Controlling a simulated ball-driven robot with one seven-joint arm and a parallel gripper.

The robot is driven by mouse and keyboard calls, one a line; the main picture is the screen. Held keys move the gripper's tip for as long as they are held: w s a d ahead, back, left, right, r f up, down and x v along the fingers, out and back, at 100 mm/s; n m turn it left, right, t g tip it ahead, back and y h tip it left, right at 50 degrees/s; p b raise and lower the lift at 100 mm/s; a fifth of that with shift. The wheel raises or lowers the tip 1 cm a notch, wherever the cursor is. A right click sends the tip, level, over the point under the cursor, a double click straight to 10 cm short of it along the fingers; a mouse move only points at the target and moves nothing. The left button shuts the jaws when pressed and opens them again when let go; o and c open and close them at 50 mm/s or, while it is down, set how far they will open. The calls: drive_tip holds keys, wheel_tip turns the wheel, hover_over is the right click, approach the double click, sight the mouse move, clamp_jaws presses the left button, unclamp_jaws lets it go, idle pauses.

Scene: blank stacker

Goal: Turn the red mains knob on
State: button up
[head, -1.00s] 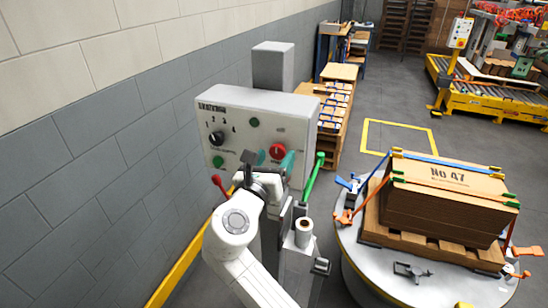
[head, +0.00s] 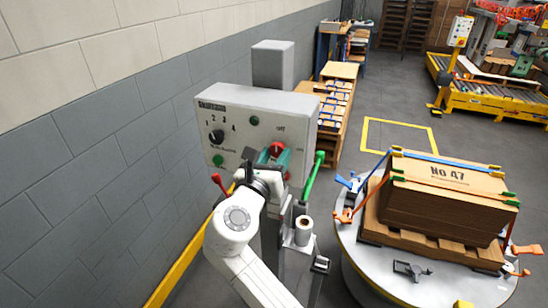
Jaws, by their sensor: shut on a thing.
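The red mains knob (head: 277,148) is on the right half of the grey control panel (head: 238,120), below the word "OFF". My gripper (head: 274,157) is at the panel with its teal fingers on both sides of the knob, shut on it. The fingers and wrist hide the knob's lower part. The mark the knob points to is too small to tell.
A black selector knob (head: 215,136) and a green button (head: 218,160) are on the panel's left. A turntable (head: 355,258) with strapped cartons (head: 440,205) is at right.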

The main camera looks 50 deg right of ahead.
drive_tip(key=shift+m, duration=0.3)
drive_tip(key=m, duration=0.3)
drive_tip(key=shift+w, duration=0.1)
drive_tip(key=m, duration=0.5)
drive_tip(key=shift+b, duration=0.3)
drive_tip(key=m+b, duration=0.2)
drive_tip(key=m, duration=0.3)
drive_tip(key=shift+w+b, duration=0.1)
drive_tip(key=shift+b, duration=0.2)
drive_tip(key=shift+m+b, duration=1.15)
drive_tip(key=shift+m, duration=0.95)
drive_tip(key=shift+r, duration=0.1)
drive_tip(key=o, duration=1.1)
drive_tip(key=shift+c, duration=0.2)
drive_tip(key=shift+a, duration=0.1)
